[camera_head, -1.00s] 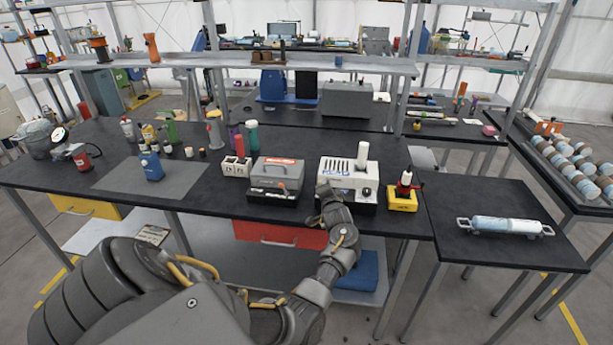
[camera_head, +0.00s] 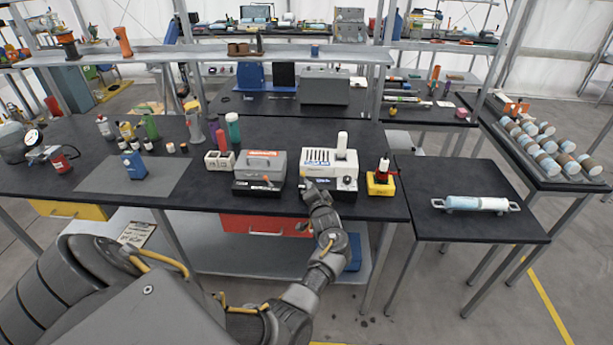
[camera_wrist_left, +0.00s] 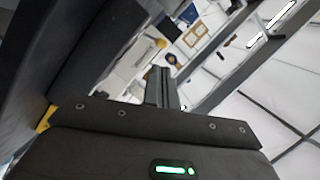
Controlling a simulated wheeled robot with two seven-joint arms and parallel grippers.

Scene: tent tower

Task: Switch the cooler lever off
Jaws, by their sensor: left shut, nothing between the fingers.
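A white machine with dark slots on top (camera_head: 330,163) stands near the front edge of the bench, with a dark front base and a pale cylinder on top. Left of it is a grey box with a red label (camera_head: 262,165); a small orange-tipped lever (camera_head: 268,181) shows at its dark base. I cannot tell for sure which of the two is the cooler. My left gripper (camera_head: 308,187) is at the lower left front of the white machine; contact is unclear. Its shut, empty fingers show in the left wrist view (camera_wrist_left: 162,88). My right gripper is not in view.
A white double-holed block (camera_head: 219,161) and bottles are to the left. A side table (camera_head: 480,235) holds a cylinder with handles. The grey mat (camera_head: 125,182) has free room.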

